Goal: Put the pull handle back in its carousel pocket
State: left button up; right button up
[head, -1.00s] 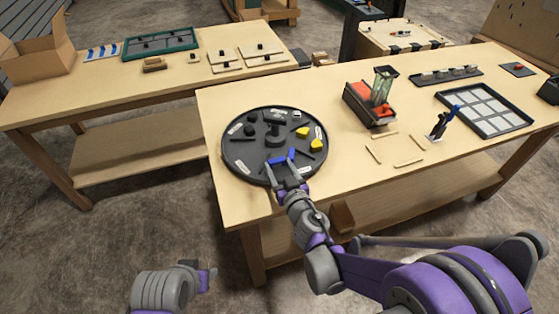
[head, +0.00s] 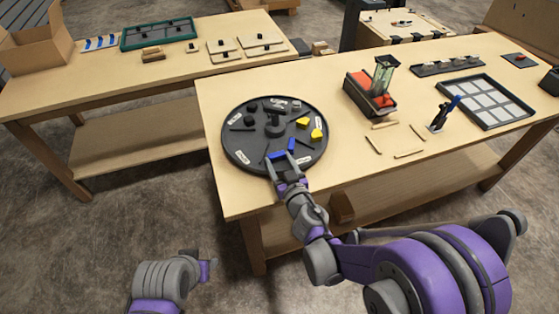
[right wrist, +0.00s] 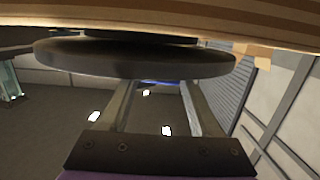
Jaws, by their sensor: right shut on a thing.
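The carousel (head: 232,148) is a round dark disc with pockets, white labels and a raised hub, at the front left of the near table. My right gripper (head: 282,162) is at the disc's front edge, shut on the blue pull handle (head: 280,155). The handle shows over the front part of the disc; I cannot tell whether it touches a pocket. In the right wrist view the carousel (right wrist: 130,62) crosses the upper picture, and a thin blue strip of the handle (right wrist: 160,81) shows between the fingers. My left gripper (head: 206,268) is low, off the table; its jaws are unclear.
Yellow pieces (head: 316,135) and dark pieces sit on the carousel. Another table (head: 100,88) stands behind left.

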jog(key=shift+f, duration=0.45)
jog(key=o, duration=1.5)
jog(key=shift+d, duration=0.1)
jog(key=shift+o, duration=0.2)
jog(key=shift+s+f, duration=0.1)
jog(key=shift+s+b, duration=0.15)
jog(key=shift+b, duration=0.15)
jog(key=shift+s+d, duration=0.1)
jog(key=shift+s, duration=0.2)
jog(key=b+v, duration=0.1)
jog(key=v, duration=0.8)
jog(key=shift+s+r+b, duration=0.25)
jog(key=shift+r+b, duration=0.05)
jog(key=shift+b, duration=0.05)
jog(key=shift+d, duration=0.15)
